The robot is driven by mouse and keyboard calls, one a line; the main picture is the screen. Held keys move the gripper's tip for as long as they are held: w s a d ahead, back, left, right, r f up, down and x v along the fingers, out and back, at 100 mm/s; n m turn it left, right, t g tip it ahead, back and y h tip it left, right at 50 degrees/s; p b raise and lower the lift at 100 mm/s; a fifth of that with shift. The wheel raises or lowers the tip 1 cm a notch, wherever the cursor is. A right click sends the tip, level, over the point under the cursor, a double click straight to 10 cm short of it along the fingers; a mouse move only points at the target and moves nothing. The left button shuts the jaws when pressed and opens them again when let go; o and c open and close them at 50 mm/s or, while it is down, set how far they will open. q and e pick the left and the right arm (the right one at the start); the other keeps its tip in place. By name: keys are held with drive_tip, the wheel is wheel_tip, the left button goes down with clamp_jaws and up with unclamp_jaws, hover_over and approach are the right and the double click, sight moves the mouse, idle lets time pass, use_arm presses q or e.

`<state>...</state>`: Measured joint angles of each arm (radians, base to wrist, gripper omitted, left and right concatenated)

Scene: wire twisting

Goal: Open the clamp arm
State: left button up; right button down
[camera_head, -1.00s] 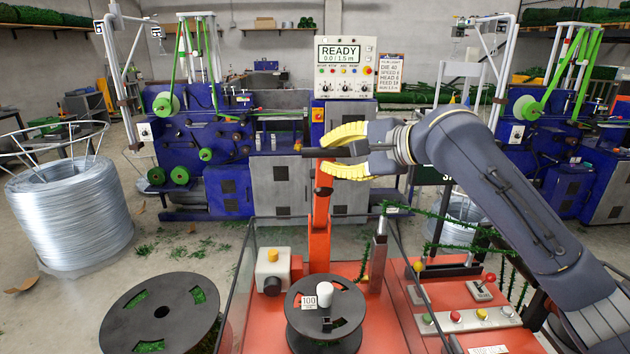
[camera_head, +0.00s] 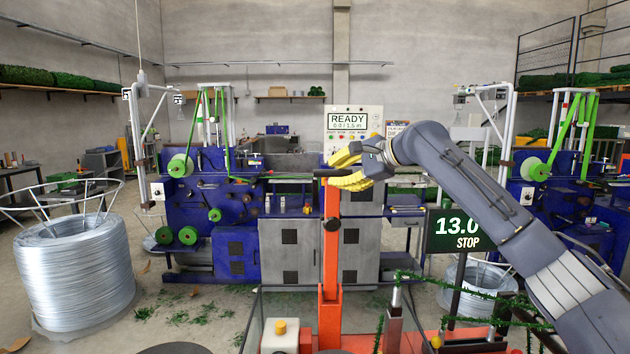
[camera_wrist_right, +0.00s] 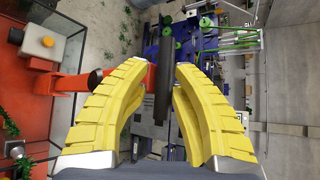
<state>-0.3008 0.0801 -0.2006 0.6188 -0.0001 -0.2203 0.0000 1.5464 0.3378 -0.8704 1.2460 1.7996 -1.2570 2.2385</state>
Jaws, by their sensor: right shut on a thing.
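The orange clamp arm (camera_head: 331,265) stands upright in the middle of the head view, with a dark pivot knob on it. Its dark bar handle (camera_head: 322,173) crosses the top and sticks out to the left. My right gripper (camera_head: 338,171), with yellow ribbed fingers, comes in from the right and is shut on the handle. In the right wrist view the dark handle (camera_wrist_right: 163,82) runs between the yellow fingers (camera_wrist_right: 163,67), and the orange arm (camera_wrist_right: 70,83) extends left from it. My left gripper is not in view.
A grey-white box with a yellow button (camera_head: 280,338) stands at the clamp's base, left. A sign reading STOP (camera_head: 466,232) and green garland (camera_head: 465,293) are on the right. A wire coil (camera_head: 75,268) stands far left. Blue machines are behind.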

drive_tip(key=shift+w+f, duration=0.35)
drive_tip(key=shift+w, duration=0.2)
drive_tip(key=c, duration=1.3)
unclamp_jaws()
drive_tip(key=shift+w, duration=0.1)
drive_tip(key=shift+r, duration=0.1)
drive_tip(key=shift+d+r, duration=0.1)
drive_tip(key=shift+s+d+r, duration=0.1)
drive_tip(key=shift+s+d, duration=0.1)
drive_tip(key=shift+s, duration=0.05)
drive_tip(key=v, duration=1.1)
drive_tip(key=shift+d, duration=0.15)
